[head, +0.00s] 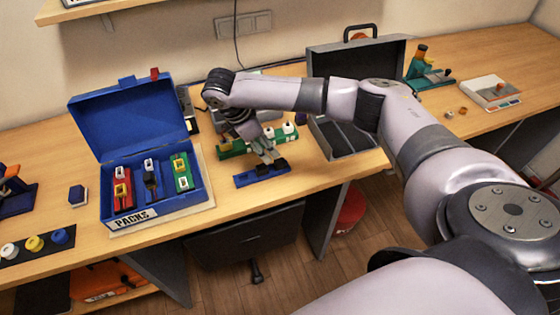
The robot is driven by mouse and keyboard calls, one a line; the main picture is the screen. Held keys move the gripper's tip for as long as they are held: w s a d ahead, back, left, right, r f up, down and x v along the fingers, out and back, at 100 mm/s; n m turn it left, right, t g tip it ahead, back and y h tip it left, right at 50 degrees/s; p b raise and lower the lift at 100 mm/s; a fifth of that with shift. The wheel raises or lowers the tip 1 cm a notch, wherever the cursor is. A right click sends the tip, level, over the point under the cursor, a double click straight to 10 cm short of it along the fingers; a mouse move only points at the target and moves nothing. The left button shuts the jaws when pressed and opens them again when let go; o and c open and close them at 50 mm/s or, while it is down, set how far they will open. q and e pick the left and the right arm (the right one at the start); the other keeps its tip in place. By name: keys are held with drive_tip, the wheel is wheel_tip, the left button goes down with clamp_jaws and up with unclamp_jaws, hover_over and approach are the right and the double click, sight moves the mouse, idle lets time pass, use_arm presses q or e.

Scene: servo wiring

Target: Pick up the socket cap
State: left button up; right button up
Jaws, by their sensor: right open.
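My right gripper (271,160) is open, pointing down over a low blue block (262,178) near the front of the workbench. Small dark pieces (281,164) sit on top of this block, right at the fingertips. One of them may be the socket cap, but they are too small to tell. I cannot tell whether the fingers touch them. Behind the gripper is a green strip (232,150) with pale round pieces, partly hidden by my right arm. My left gripper is not in view.
An open blue box (150,212) with red, black and green packs stands left of the gripper. A black strip (37,245) holds white, yellow and blue round pieces. An open grey case (345,148) stands at right, close behind my arm. Bare bench (225,195) separates box and block.

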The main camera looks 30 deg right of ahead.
drive_tip(key=shift+x, duration=1.15)
drive_tip(key=shift+s+d+f+p, duration=0.15)
drive_tip(key=shift+f+p, duration=0.15)
drive_tip(key=shift+p, duration=0.2)
drive_tip(key=p+x, duration=0.1)
drive_tip(key=x, duration=0.2)
drive_tip(key=shift+s+d+f, duration=0.15)
drive_tip(key=shift+d+f, duration=0.05)
drive_tip(key=shift+f, duration=0.05)
drive_tip(key=shift+d+f+p, duration=0.15)
drive_tip(key=shift+f+p, duration=0.15)
drive_tip(key=shift+f, duration=0.15)
drive_tip(key=c, duration=1)
drive_tip(key=shift+r, duration=0.1)
drive_tip(key=shift+c, duration=0.2)
wheel_tip(320, 180, up, 13)
drive_tip(key=b, duration=0.3)
wheel_tip(320, 180, up, 7)
hover_over(278, 161)
drive_tip(key=shift+a+p, duration=0.3)
drive_tip(key=shift+p, duration=0.15)
